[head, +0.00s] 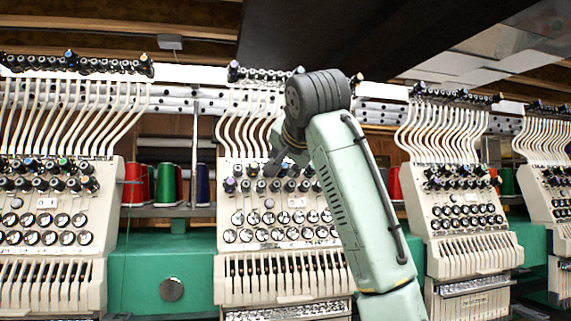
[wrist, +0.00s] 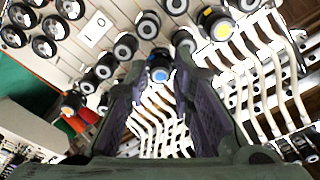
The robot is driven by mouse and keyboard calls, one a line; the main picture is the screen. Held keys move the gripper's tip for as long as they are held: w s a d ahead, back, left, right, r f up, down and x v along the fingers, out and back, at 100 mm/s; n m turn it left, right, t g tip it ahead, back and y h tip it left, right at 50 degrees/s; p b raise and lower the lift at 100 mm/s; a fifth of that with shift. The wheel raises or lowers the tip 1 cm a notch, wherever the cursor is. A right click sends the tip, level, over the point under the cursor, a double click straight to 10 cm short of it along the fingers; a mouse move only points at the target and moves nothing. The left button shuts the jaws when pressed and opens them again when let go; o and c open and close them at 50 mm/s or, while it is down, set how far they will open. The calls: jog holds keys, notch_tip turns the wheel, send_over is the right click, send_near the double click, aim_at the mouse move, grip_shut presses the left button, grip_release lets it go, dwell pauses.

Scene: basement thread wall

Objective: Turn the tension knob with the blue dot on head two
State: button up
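A black tension knob with a blue dot (wrist: 160,70) shows in the wrist view between the tips of my gripper (wrist: 161,66). The two fingers stand apart, one on each side of the knob, with a narrow gap visible on both sides. I cannot tell how deep the tips reach around it. In the head view my gripper (head: 277,162) is at the upper knob rows of the middle embroidery head (head: 230,262). My wrist and arm cover the right part of those rows. The blue-dot knob cannot be made out there.
Neighbouring black knobs crowd close, including one with a yellow dot (wrist: 221,29) and one with an orange dot (wrist: 71,102). White curved thread tubes (wrist: 265,85) run nearby. Other heads stand to the left (head: 50,225) and right (head: 455,200). Thread cones (head: 167,185) sit between heads.

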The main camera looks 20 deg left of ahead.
grip_shut()
jog(key=shift+n, duration=0.4)
jog(key=n, duration=0.5)
jog(key=shift+y, duration=0.3)
jog(key=n, duration=0.6)
jog(key=shift+w+d+n+g+y, duration=0.1)
jog(key=shift+d+n+g+y, duration=0.05)
jog(key=shift+n+g+y, duration=0.15)
jog(key=shift+o, duration=2.3)
grip_release()
